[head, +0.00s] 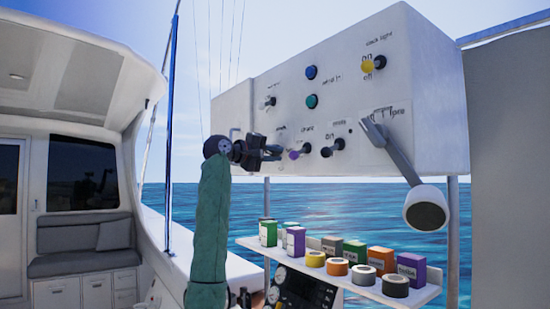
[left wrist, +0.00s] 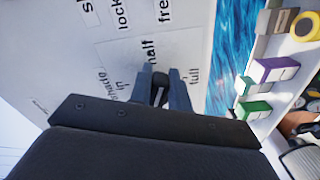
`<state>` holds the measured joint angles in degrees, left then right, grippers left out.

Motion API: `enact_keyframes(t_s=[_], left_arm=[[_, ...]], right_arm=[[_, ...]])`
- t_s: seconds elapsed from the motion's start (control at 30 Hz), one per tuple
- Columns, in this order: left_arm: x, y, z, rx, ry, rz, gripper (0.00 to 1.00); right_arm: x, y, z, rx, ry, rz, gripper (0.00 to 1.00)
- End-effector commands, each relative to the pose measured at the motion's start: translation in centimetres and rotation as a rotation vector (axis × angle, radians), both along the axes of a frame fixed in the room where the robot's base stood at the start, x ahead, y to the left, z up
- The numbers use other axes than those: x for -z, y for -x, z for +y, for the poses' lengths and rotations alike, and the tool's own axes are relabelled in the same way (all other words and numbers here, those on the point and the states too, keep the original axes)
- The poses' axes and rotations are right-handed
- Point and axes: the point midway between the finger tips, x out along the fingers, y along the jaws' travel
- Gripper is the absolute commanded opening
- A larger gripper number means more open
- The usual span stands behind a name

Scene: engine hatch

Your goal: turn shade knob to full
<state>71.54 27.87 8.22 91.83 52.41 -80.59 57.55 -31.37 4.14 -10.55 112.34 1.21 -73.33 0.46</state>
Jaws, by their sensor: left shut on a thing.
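The shade knob (left wrist: 160,82) is a small black knob on the white panel, seen between my finger tips in the left wrist view. Printed labels "in", "half" and "full" stand around it, with "shade" beside them. I cannot tell which label it points to. My left gripper (left wrist: 162,88) is shut on it. In the head view the left gripper (head: 268,152) reaches the lower left of the control panel (head: 235,105), and its fingers hide the knob. The right gripper is not in view.
Close right of the gripper are a purple-tipped knob (head: 298,153) and a black knob (head: 332,148). A large lever (head: 395,153) hangs at the panel's right. Below, a shelf (head: 428,294) holds several coloured boxes and round tins. Open water lies behind.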

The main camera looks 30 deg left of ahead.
Motion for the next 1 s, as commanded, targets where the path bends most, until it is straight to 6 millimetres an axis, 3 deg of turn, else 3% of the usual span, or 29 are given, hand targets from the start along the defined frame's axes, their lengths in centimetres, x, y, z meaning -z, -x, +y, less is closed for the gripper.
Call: enact_keyframes(t_s=[0.2, 0.43, 0.7, 1.0], left_arm=[[1.0, -0.2, 0.3, 0.0, -0.191, -0.073, 0.0], [1.4, -0.4, 0.6, 0.002, -0.393, -0.155, 0.0], [1.8, -0.6, 1.2, 0.001, -0.629, -0.254, 0.0], [1.9, -0.8, 1.9, 0.002, -0.873, -0.356, 0.0]], right_arm=[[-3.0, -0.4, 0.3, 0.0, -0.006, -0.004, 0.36], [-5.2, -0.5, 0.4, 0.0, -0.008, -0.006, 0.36], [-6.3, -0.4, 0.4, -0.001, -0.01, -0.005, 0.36], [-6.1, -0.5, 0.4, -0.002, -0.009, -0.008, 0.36]])
